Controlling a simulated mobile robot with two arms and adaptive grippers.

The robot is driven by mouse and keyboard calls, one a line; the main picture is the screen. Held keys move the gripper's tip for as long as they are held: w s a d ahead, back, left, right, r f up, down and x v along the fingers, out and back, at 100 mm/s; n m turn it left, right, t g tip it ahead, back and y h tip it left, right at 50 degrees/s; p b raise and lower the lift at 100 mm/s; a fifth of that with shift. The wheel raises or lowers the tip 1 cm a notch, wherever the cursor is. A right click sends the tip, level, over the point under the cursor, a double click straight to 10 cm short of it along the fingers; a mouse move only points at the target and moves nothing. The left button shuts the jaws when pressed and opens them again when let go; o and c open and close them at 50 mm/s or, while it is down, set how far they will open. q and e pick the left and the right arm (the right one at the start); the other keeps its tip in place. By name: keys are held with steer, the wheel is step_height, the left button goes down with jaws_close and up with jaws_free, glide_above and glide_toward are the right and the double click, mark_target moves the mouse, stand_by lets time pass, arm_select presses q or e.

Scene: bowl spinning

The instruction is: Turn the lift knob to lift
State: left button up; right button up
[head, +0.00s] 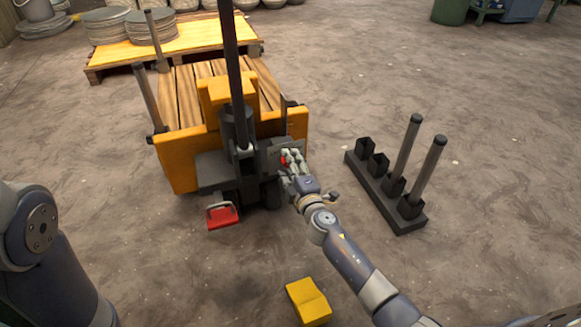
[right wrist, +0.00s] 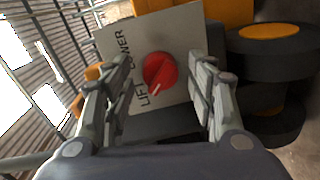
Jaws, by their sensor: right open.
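A pale mark on the knob points down-left, toward the side of the word "LIFT". My right gripper (right wrist: 163,72) is open, with one finger on each side of the knob; gaps show between the fingers and the knob. In the head view, the right gripper (head: 290,161) is at the panel on the right rear of the yellow lift truck (head: 178,158), with a bit of red showing there. My left gripper is out of view.
A red pedal (head: 222,216) is low on the truck. A dark rack (head: 372,188) with two upright posts stands right of my right arm. A yellow block (head: 308,301) lies on the floor. A pallet (head: 112,58) with stacked discs is behind. Floor between is clear.

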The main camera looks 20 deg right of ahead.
steer(key=s, duration=1.2)
steer(key=shift+d+r, duration=0.2)
steer(key=shift+r, duration=0.2)
